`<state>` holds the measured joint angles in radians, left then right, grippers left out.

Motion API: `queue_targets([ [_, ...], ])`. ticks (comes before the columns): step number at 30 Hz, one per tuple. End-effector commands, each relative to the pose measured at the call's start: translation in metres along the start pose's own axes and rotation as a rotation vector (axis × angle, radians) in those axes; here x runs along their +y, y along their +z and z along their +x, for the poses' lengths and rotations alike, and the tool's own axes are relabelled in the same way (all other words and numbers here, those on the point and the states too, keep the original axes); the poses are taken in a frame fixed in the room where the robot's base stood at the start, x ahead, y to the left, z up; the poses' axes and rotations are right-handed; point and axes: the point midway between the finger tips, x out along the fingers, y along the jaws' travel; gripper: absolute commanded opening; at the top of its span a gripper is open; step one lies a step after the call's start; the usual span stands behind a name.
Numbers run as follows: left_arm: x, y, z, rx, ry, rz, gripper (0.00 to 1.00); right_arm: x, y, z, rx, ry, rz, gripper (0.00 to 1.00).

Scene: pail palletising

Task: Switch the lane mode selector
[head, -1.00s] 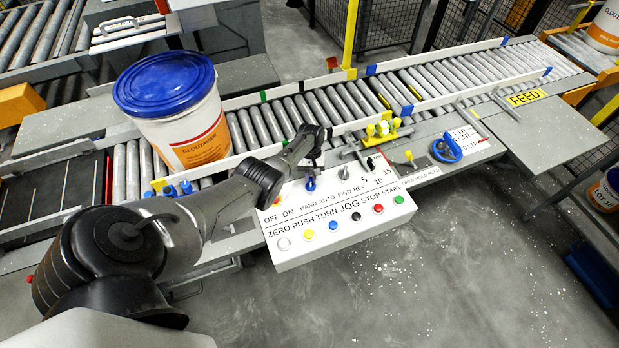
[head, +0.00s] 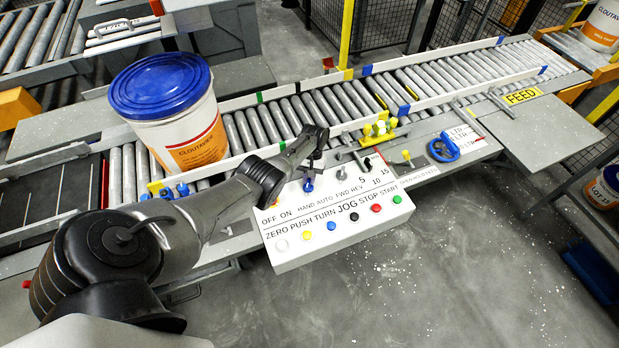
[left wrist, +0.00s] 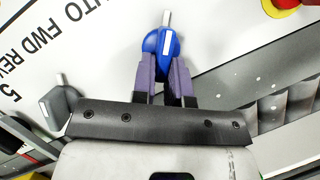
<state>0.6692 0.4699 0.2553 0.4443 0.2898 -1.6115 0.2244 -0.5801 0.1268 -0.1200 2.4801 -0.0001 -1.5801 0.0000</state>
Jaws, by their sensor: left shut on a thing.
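The lane mode selector is a blue knob with a white mark (left wrist: 164,44) on the white control panel (head: 345,226), by the HAND AUTO label. It also shows in the head view as a small blue knob (head: 308,186) under my left gripper (head: 310,172). In the left wrist view my left gripper (left wrist: 164,66) has its two purple fingers on either side of the knob, shut on it. The white mark runs nearly straight up that picture. The fingers hide the knob's lower part. My right gripper is not in view.
A grey FWD REV switch (left wrist: 60,105) sits beside the knob. A red and yellow button (left wrist: 285,3) shows at the upper right of the wrist view. Coloured push buttons line the panel's front. A white pail with a blue lid (head: 165,110) stands on the roller conveyor (head: 290,115).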

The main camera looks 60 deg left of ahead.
Motion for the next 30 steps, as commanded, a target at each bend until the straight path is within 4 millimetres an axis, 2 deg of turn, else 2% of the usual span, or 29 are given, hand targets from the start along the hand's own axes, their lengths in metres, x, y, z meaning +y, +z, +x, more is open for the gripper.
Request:
queue_targets([
  [1, 0.0, 0.0, 0.0, 0.0, -0.001, 0.002, 0.0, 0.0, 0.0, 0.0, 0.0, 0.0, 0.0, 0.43],
  [2, 0.0, 0.0, 0.0, 0.0, -0.001, 0.002, 0.16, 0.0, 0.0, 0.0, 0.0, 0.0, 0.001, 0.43],
  [9, 0.0, 0.0, 0.0, 0.0, 0.0, 0.001, 0.39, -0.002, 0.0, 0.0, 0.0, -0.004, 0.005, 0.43],
  [16, 0.0, 0.0, 0.0, 0.0, 0.0, 0.0, 0.39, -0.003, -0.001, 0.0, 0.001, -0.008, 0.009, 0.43],
  [20, 0.0, 0.0, -0.009, 0.002, 0.001, 0.0, 0.39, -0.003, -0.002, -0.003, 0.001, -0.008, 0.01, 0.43],
  [23, 0.0, 0.0, -0.024, 0.002, 0.001, 0.0, 0.39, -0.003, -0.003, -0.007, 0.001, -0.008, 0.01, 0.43],
  [30, 0.0, 0.0, -0.071, 0.004, 0.001, 0.0, 0.39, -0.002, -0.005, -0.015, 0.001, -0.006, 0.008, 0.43],
])
